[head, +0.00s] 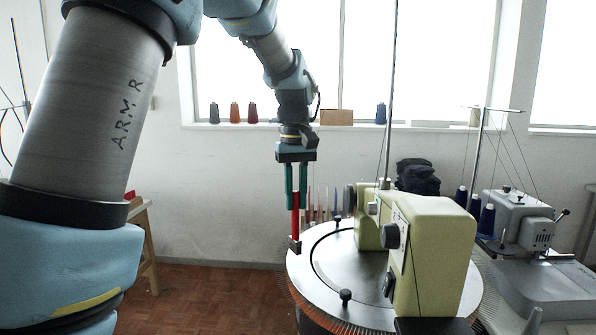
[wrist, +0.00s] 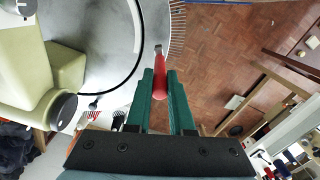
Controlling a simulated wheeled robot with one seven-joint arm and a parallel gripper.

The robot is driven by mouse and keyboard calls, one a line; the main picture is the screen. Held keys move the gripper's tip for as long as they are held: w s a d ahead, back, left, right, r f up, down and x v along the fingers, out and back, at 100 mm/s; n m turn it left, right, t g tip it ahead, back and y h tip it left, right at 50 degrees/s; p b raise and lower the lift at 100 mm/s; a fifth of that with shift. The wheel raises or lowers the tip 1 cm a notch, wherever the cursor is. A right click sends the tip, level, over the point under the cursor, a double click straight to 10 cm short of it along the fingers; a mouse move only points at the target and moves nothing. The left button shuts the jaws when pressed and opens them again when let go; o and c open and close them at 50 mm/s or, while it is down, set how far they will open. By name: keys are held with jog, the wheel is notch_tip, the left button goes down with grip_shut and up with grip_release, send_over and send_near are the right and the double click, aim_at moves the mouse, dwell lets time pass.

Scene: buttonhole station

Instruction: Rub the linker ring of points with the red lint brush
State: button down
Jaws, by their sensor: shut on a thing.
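My gripper (head: 296,186) points down in the head view, its green fingers shut on the red lint brush (head: 295,222). The brush hangs upright with its dark head low, near the left rim of the linker. In the wrist view the red brush (wrist: 160,76) sits between the fingertips (wrist: 160,90). The linker's ring of points (head: 330,316) runs around the edge of the round metal plate (head: 325,285); it also shows in the wrist view (wrist: 177,30). The brush head appears close to the ring; I cannot tell whether it touches.
A pale green machine head (head: 435,245) stands over the plate. A black knob (head: 345,296) rises from the plate's front. Several coloured upright items (head: 318,205) stand behind the plate. A grey machine (head: 520,240) is at right. The floor (head: 215,290) left of the linker is clear.

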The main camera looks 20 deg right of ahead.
jog(key=shift+r+p, duration=1.5)
jog(key=shift+r, duration=0.5)
jog(key=shift+f, duration=0.1)
